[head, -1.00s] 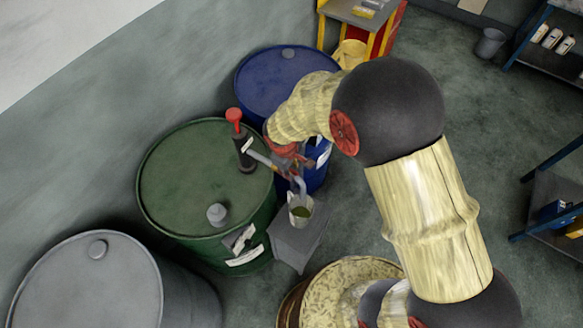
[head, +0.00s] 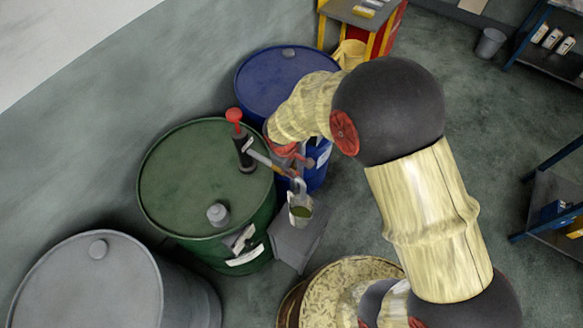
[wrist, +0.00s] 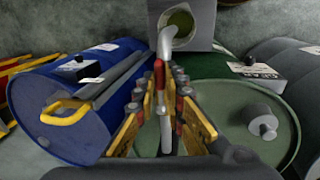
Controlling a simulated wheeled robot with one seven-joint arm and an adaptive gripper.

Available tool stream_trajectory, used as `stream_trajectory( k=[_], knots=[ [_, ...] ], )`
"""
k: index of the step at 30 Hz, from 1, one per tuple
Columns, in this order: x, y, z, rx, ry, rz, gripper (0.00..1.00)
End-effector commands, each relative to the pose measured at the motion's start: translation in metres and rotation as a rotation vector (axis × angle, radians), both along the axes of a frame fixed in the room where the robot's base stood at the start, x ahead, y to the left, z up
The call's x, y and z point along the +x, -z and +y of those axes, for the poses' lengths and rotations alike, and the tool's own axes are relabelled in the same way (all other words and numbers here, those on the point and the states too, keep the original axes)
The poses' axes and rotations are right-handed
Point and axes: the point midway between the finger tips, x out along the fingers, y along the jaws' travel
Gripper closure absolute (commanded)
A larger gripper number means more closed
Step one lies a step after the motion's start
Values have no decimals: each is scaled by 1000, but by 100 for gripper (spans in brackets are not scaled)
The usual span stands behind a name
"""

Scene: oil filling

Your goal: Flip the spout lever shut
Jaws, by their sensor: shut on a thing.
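A hand pump (head: 243,150) with a red-topped handle (head: 234,115) stands on the green drum (head: 180,185). Its grey spout (head: 300,184) runs out and bends down over a container (head: 300,210) with greenish oil inside. In the wrist view the spout (wrist: 165,42) curves toward the container (wrist: 178,27). A small red spout lever (wrist: 158,74) shows between the tips of my gripper (wrist: 163,84). The yellow and dark fingers are closed in on the lever from both sides. In the head view my gripper (head: 297,160) is beside the spout, partly hidden by my arm.
The container sits on a grey stand (head: 297,242) beside the green drum. A blue drum (head: 285,80) stands close behind my gripper, and a grey drum (head: 90,285) is at the lower left. Shelves (head: 555,195) stand at the right, with open floor before them.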

Motion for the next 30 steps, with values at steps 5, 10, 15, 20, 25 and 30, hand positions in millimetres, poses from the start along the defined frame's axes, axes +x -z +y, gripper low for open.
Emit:
stream_trajectory(
  k=[5,10,15,20,25,30],
  knots=[
    [0,0,0,-1,0,1,100],
    [0,0,0,-1,0,1,100],
    [-1,0,1,0,21,0,100],
    [-3,1,4,0,81,-1,100],
    [-6,3,9,0,198,-1,100],
    [-11,3,17,1,353,-2,100]
  ],
)
